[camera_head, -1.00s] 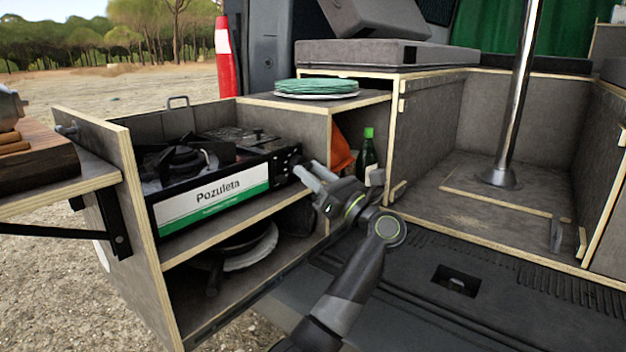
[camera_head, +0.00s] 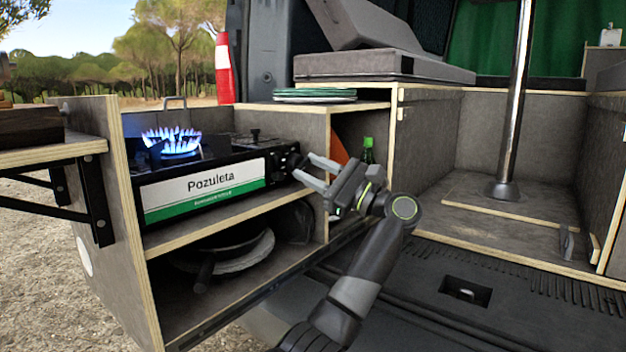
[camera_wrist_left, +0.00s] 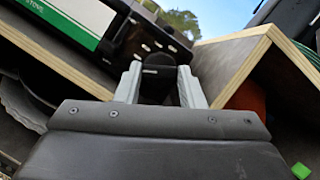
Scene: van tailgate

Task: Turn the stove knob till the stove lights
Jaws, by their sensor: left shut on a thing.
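The stove (camera_head: 215,182) is a black camping stove with a white and green "Pozuleta" front. It stands on the upper shelf of the wooden unit. Blue flames (camera_head: 172,142) burn on its burner. The stove knob (camera_wrist_left: 158,86) is dark and sits between my left fingers in the left wrist view. My left gripper (camera_head: 309,172) is at the right end of the stove's front, its two grey fingers closed about the knob; it also shows in the left wrist view (camera_wrist_left: 160,92). The fingers partly hide the knob. My right gripper is not in view.
A wooden side panel (camera_head: 118,220) rises left of the stove. Plates (camera_head: 314,96) lie on the worktop right of it. A pan (camera_head: 225,250) is on the lower shelf. A green-capped bottle (camera_head: 368,150) stands in the compartment behind my gripper. A metal pole (camera_head: 515,100) stands at the right.

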